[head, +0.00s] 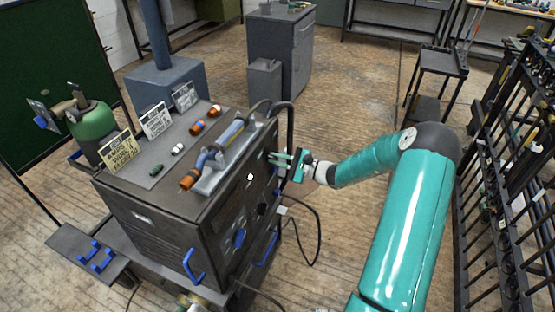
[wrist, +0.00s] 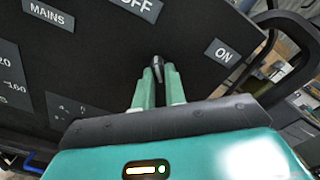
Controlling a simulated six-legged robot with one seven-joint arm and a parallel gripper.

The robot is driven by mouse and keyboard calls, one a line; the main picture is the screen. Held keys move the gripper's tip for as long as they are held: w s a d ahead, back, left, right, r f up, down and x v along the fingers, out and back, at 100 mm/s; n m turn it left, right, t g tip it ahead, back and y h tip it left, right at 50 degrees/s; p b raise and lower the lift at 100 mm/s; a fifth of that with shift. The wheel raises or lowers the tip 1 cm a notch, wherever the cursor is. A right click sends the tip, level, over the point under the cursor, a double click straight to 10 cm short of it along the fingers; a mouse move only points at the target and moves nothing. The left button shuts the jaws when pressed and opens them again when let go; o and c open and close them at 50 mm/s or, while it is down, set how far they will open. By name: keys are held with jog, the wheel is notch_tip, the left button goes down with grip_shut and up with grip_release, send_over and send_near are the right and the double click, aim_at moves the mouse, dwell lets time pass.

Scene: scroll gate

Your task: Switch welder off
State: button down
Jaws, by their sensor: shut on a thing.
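The welder (head: 165,215) is a dark box on a cart, left of centre in the head view. Its front panel faces right, towards my gripper (head: 279,158). In the wrist view, the panel (wrist: 95,55) carries MAINS, OFF and ON labels. A dark switch lever (wrist: 157,63) with a pale edge stands out from the panel, between the OFF label (wrist: 140,6) and the ON label (wrist: 222,53). My gripper (wrist: 159,80) is shut on this lever, one green finger on each side. The fingers hide its lower part, and I cannot tell which label it points to.
Black cables (head: 315,235) hang beside the front. A black rack (head: 510,180) stands at right. Floor between is open.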

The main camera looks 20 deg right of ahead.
jog(key=c, duration=1.5)
grip_release()
jog(key=shift+s+d, duration=0.1)
jog(key=shift+o, duration=0.2)
jog(key=v, duration=1.3)
jog(key=shift+s+d, duration=0.2)
jog(key=shift+s, duration=0.05)
jog(key=shift+r, duration=0.1)
jog(key=s+a+r+n+g+h, duration=0.2)
jog(key=s+a+r+n+g, duration=0.25)
jog(key=a, duration=0.45)
jog(key=s+a+r+n+g+h, duration=0.2)
jog(key=s+a+r+n+g, duration=0.3)
jog(key=a, duration=0.4)
jog(key=s+a+r+n+t+h, duration=0.2)
jog(key=s+a+r+n+h, duration=0.2)
jog(key=s+r+n+h, duration=0.4)
jog(key=s+r+n, duration=0.1)
jog(key=s+r, duration=0.4)
jog(key=s, duration=0.2)
jog(key=shift+h, duration=0.4)
